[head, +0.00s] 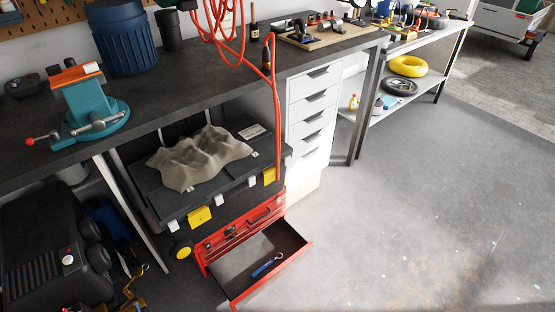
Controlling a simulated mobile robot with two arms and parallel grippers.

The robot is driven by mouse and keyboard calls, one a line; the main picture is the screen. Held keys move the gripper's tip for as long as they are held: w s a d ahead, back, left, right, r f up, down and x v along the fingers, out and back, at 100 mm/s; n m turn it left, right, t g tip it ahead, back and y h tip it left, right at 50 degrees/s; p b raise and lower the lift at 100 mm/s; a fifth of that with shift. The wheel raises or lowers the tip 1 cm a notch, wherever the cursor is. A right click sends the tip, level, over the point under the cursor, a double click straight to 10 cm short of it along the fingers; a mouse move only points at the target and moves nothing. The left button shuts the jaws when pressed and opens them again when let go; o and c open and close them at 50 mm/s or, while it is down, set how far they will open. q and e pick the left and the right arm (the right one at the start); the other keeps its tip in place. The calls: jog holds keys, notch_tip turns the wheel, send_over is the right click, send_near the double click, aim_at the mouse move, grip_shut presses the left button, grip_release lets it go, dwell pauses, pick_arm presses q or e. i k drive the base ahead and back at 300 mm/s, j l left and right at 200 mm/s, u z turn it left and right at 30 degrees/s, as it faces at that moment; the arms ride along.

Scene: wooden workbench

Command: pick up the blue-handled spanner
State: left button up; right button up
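The blue-handled spanner (266,266) lies in the open drawer (236,282) of a red tool chest (243,222), low down at the bottom middle of the head view. Its handle is blue and its silvery end points up and right. It lies on the dark floor of the drawer, with a pale grey patch to its left. The spanner is in plain view with nothing on top of it. Neither of my grippers shows in the head view.
A black toolbox (262,158) with a grey cloth (197,157) sits above the red chest, under the workbench (195,78). A red hose (275,105) hangs in front. White drawers (312,112) stand behind. The concrete floor (420,200) to the right is clear.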

aim_at(271, 261)
jog(key=z, duration=0.2)
jog(key=i+j, duration=0.1)
jog(key=i, duration=0.3)
jog(key=i+l+u, duration=0.1)
jog(key=l, duration=0.2)
jog(key=i+l+u, duration=0.1)
jog(key=i+l, duration=0.25)
jog(key=l, duration=0.25)
jog(key=u, duration=0.05)
